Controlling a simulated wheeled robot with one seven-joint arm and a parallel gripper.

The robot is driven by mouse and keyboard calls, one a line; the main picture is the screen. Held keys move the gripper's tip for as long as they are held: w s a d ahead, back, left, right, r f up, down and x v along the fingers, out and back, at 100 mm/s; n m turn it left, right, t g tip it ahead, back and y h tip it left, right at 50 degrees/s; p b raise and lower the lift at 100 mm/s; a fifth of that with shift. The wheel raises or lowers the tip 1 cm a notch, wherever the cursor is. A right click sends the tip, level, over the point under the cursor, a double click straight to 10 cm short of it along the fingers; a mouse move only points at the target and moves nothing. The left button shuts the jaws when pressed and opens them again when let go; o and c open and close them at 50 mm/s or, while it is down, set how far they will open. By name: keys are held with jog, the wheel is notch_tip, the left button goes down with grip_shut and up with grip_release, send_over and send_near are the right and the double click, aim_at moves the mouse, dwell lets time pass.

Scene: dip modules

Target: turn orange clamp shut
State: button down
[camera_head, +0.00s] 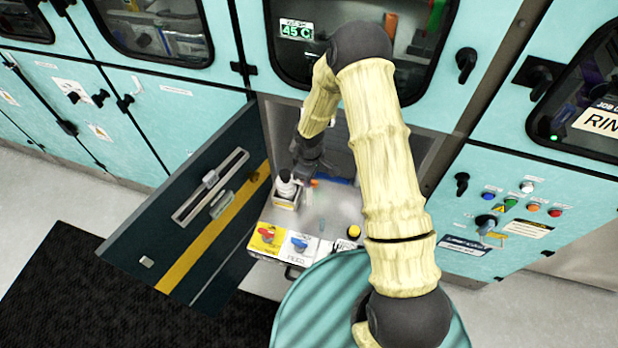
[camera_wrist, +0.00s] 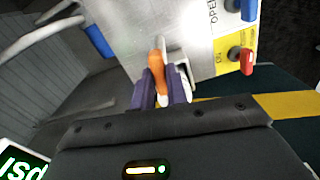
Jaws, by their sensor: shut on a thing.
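The orange clamp (camera_wrist: 156,68) shows in the wrist view as a narrow upright handle in front of a pale metal panel. My gripper (camera_wrist: 161,92) has its purple fingers shut on the handle's lower part, which they partly hide. In the head view my gripper (camera_head: 306,172) reaches into the open cabinet bay, and only a small bit of orange (camera_head: 314,182) shows beside it. The base of the clamp and its exact turn angle are hard to tell.
A white bottle (camera_head: 286,185) stands in a holder left of my gripper. The open dark door (camera_head: 205,205) bounds the left side.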

jog(key=shift+n, duration=0.8)
jog(key=c, duration=1.4)
grip_release()
notch_tip(320, 180, up, 17)
jog(key=b, duration=0.1)
jog(key=shift+r+b, duration=0.2)
jog(key=shift+b, duration=0.2)
